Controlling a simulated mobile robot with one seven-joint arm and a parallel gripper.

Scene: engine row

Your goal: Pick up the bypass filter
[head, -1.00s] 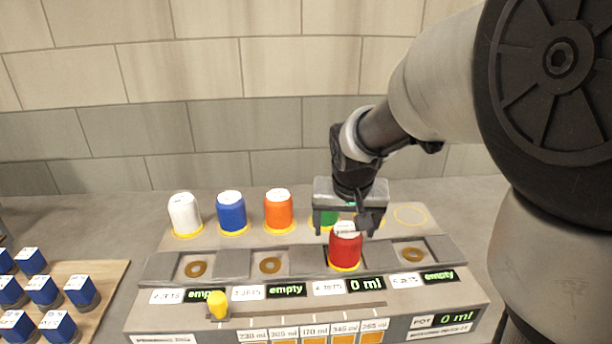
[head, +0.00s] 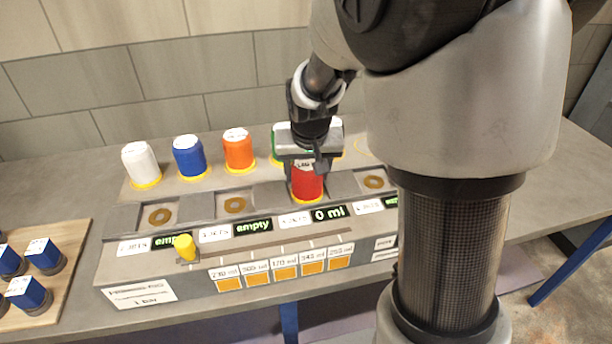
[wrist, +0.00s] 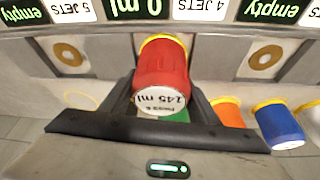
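The red filter (head: 308,184) stands upright in the third slot of the sloped block, over the display that reads 0 ml. In the wrist view the red filter (wrist: 161,68) shows a yellow ring at its base and a white top label. The label partly reads PASS and 145 ml. My gripper (head: 305,165) is over it from above, with one dark finger against each side. In the wrist view the fingers (wrist: 162,90) look flush with its sides, shut on it.
White (head: 140,164), blue (head: 189,156) and orange (head: 238,149) filters stand in a row behind. A green one (head: 277,142) is mostly hidden by my gripper. A yellow slider knob (head: 186,248) is in front.

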